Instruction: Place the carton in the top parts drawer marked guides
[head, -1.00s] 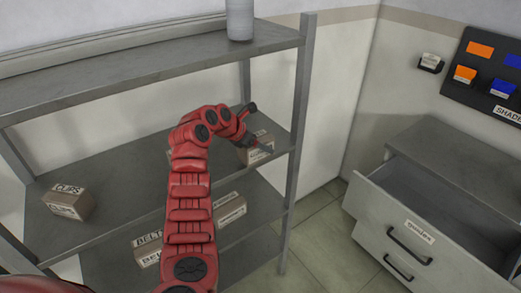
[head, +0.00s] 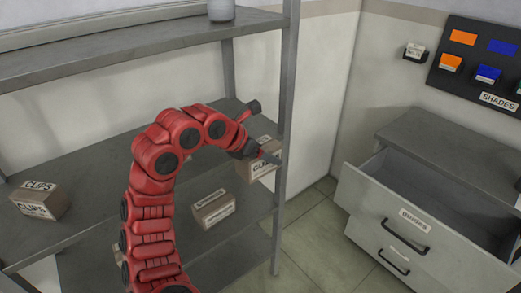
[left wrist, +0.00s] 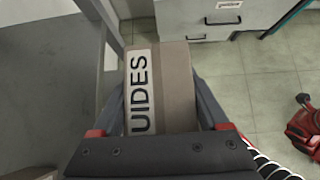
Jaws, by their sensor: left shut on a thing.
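A brown carton (head: 258,168) with a white label is held in my left gripper (head: 268,156) by the right end of the middle shelf. In the left wrist view the carton (left wrist: 178,90) sits between the two fingers (left wrist: 160,112), its label reading "UIDES" with the first letter cut off. The top parts drawer (head: 395,225), marked guides, is pulled open at the right and looks empty inside where seen. The gripper is left of the drawer and apart from it.
A clips carton (head: 38,200) stands on the middle shelf (head: 95,165) at left. Another carton (head: 213,208) is on the shelf below. The shelf post (head: 285,140) is close by the held carton. Open tiled floor (head: 315,240) lies between rack and drawer cabinet (head: 460,150).

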